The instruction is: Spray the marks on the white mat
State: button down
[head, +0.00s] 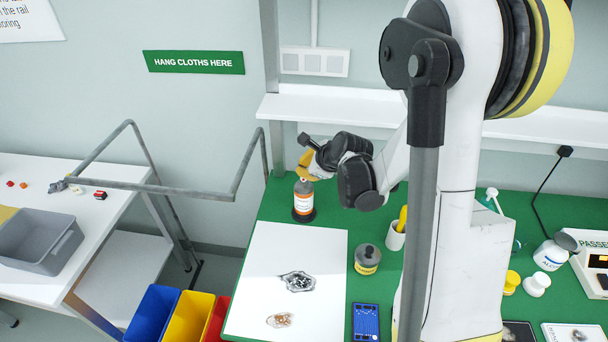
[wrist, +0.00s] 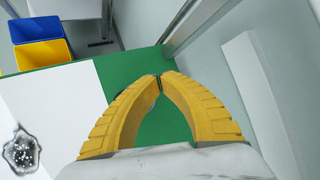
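The mat carries a black mark (head: 298,282) and a smaller brown mark (head: 280,320). The wrist view shows the black mark (wrist: 22,152) at lower left. My gripper (head: 305,173) is right at the bottle's top; I cannot tell if it touches. A white-topped spray bottle (head: 493,196) is partly hidden behind my arm.
A dark-topped pot (head: 367,259), a cup (head: 396,235) with a yellow item and a blue device (head: 366,322) stand right of the mat. Blue (head: 152,312), yellow (head: 190,317) and red bins are at the left. A metal rail (head: 190,187) and a shelf (head: 340,108) are nearby.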

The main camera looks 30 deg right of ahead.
jog(key=shift+r, duration=0.4)
notch_tip(320, 180, up, 6)
jog(key=p, duration=0.4)
jog(key=shift+f, duration=0.1)
dwell(0.7)
